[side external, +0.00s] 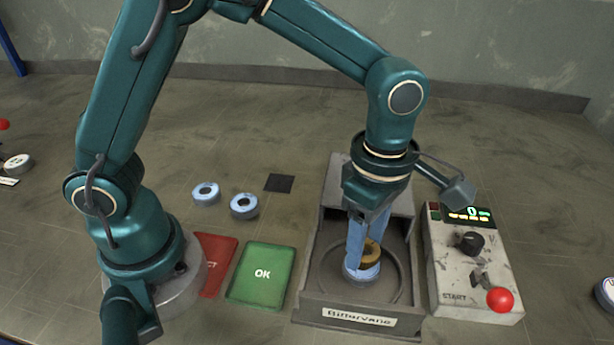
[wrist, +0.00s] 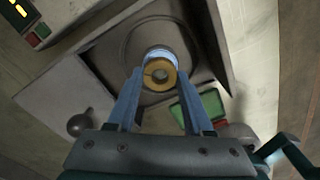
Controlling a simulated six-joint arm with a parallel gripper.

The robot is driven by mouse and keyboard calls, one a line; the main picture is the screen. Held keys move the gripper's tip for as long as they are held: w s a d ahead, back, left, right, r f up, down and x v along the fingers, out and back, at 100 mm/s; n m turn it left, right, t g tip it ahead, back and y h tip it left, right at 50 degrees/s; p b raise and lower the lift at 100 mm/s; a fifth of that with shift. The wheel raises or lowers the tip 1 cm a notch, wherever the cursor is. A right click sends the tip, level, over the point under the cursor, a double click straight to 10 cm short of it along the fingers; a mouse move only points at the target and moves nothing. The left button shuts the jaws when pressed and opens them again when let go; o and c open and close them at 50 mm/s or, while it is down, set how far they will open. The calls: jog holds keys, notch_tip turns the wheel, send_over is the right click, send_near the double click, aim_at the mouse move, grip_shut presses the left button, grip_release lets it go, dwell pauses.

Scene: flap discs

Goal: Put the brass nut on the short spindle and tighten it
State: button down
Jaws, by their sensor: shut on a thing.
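The brass nut (side external: 371,252) is a gold ring between the two light blue fingers of my gripper (side external: 362,262). In the wrist view the nut (wrist: 160,74) sits between the fingertips (wrist: 161,72), which are shut on it. A light blue disc (side external: 359,276) lies just below the nut in the grey machine well. Its edge shows behind the nut in the wrist view (wrist: 160,51). The short spindle is not clearly visible; the nut and fingers cover that spot. I cannot tell whether the nut is around the spindle or just above it.
The grey machine housing (side external: 327,298) has raised walls around the well. A control box (side external: 452,290) with a display, knob and red button (side external: 500,300) stands at right. The green OK pad (side external: 262,290), red pad (side external: 217,250) and two blue discs (side external: 205,193) (side external: 244,206) lie left.

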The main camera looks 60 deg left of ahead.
jog(key=shift+f, duration=0.15)
jog(key=shift+f, duration=0.7)
jog(key=shift+f, duration=0.1)
jog(key=m, duration=0.9)
jog(key=shift+m, duration=1.6)
